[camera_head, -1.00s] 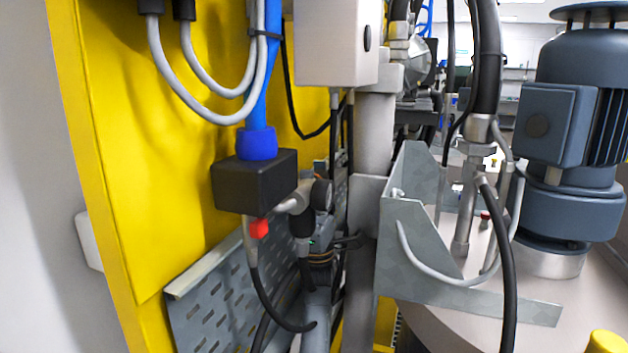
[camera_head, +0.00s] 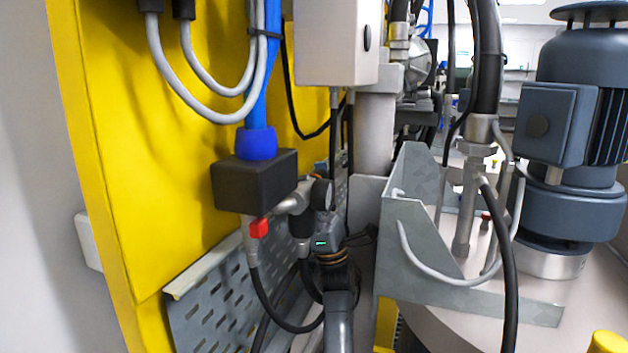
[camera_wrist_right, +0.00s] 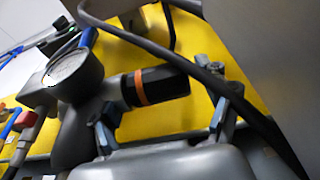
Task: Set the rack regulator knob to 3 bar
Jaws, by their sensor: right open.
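The regulator has a silver body (camera_head: 291,204) with a round gauge (camera_head: 321,194) and a black knob (camera_head: 300,226) hanging below, left of my right gripper (camera_head: 322,230). In the right wrist view, the gauge (camera_wrist_right: 75,76) is at the left and its reading is not legible. The black knob (camera_wrist_right: 163,84) with an orange ring lies sideways in the middle. My right gripper (camera_wrist_right: 166,118) is open, with one finger low on the left and the other on the right. The knob shows between and just beyond them; I cannot tell whether they touch it. My left gripper is not in view.
A black box (camera_head: 254,181) and a red fitting (camera_head: 259,228) are left of the regulator. A metal bracket (camera_head: 408,240) stands to the right. A perforated plate (camera_head: 215,300) is below.

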